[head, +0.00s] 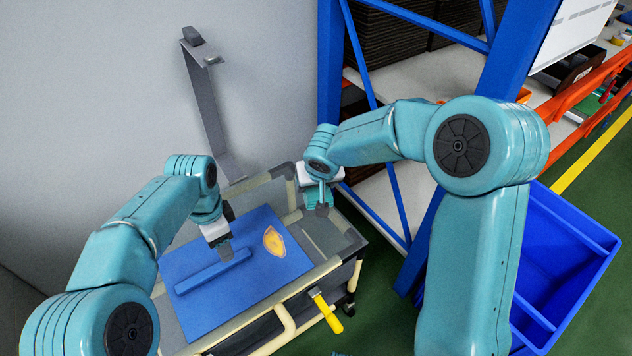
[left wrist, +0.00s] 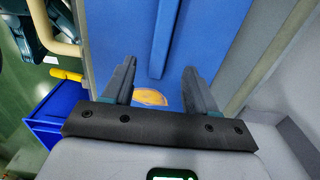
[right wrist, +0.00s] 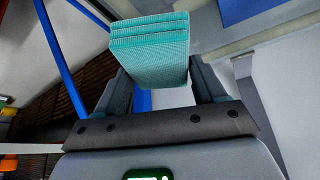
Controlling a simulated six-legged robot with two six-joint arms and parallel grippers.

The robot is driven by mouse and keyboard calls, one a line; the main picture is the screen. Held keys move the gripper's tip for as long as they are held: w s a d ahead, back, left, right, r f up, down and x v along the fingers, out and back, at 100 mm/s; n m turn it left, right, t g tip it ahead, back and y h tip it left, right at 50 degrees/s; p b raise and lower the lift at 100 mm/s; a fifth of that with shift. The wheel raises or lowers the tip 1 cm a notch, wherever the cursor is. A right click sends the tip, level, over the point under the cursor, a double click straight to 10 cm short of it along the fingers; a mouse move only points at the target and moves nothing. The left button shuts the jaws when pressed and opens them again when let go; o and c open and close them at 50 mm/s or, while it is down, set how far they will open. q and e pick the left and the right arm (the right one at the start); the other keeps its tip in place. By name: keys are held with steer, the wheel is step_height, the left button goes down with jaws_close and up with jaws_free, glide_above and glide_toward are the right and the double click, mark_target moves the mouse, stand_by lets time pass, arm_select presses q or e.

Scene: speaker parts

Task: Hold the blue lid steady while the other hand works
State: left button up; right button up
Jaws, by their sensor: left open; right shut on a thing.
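The blue lid (head: 215,310) lies flat on a cart top, with a raised blue bar (head: 205,275) across it and an orange-yellow patch (head: 274,241) near its far right corner. My left gripper (head: 223,250) is open at the bar's right end. In the left wrist view, its fingers (left wrist: 158,70) are apart, with the bar (left wrist: 164,35) running ahead between them; I cannot tell whether they touch it. My right gripper (head: 320,197) is shut on a teal ribbed block (right wrist: 150,55), near the cart's far right corner and apart from the lid.
The cart (head: 330,265) has a pale rim and a yellow-handled item (head: 326,312) at its near right side. A grey upright bracket (head: 208,110) stands behind, by the wall. A blue rack post (head: 330,60) and a blue bin (head: 560,265) are to the right.

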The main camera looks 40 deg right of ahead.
arm_select(q)
step_height(320, 180, down, 7)
steer(key=shift+f, duration=0.2)
stand_by(0.3)
jaws_close()
stand_by(1.3)
